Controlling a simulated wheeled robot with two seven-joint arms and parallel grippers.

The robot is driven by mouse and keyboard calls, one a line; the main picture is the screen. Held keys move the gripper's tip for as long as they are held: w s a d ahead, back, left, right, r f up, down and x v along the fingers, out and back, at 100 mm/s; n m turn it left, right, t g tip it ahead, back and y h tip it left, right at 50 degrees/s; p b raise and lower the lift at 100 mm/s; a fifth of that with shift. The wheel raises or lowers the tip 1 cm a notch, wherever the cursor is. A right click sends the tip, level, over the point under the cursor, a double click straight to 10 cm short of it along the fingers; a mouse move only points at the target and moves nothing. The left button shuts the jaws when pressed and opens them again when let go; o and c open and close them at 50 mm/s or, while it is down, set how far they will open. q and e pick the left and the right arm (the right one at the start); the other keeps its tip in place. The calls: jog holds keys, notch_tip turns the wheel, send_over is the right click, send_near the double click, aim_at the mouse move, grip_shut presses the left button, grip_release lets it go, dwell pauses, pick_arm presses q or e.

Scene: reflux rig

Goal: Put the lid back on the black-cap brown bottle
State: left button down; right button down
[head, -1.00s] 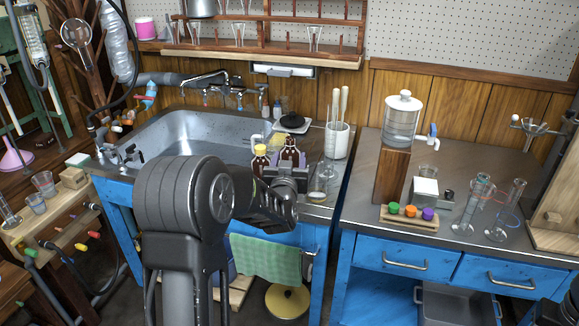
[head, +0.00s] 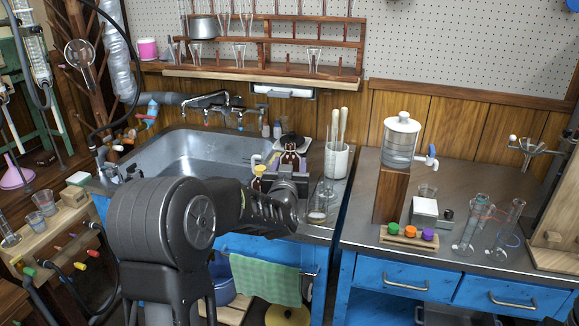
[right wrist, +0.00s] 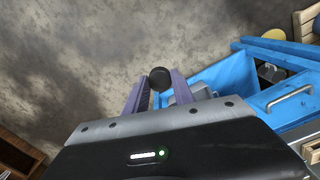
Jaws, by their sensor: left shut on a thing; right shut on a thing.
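A brown bottle (head: 291,158) stands at the front of the sink counter; no black cap shows on its top. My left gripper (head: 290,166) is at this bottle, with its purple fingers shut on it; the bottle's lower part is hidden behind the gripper. A second brown bottle with a yellow cap (head: 258,171) stands just left of it, partly hidden by my arm. In the right wrist view, my right gripper (right wrist: 155,88) is shut on a round black cap (right wrist: 160,77) held between its purple fingertips, away from the bottle. The right gripper is outside the head view.
The sink (head: 200,153) lies behind and left of the bottles. A glass vessel (head: 318,206) and a white cup of pestles (head: 337,160) stand to their right. The right counter holds a jar on a wooden block (head: 391,193) and glass flasks (head: 475,222). Blue drawers (right wrist: 290,98) are right in the wrist view.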

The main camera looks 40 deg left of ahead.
dwell(0.4)
pick_arm(q)
jog(key=c, duration=1.2)
grip_release()
grip_shut()
jog(key=shift+s, duration=0.1)
pick_arm(e)
jog(key=shift+s+d, duration=0.1)
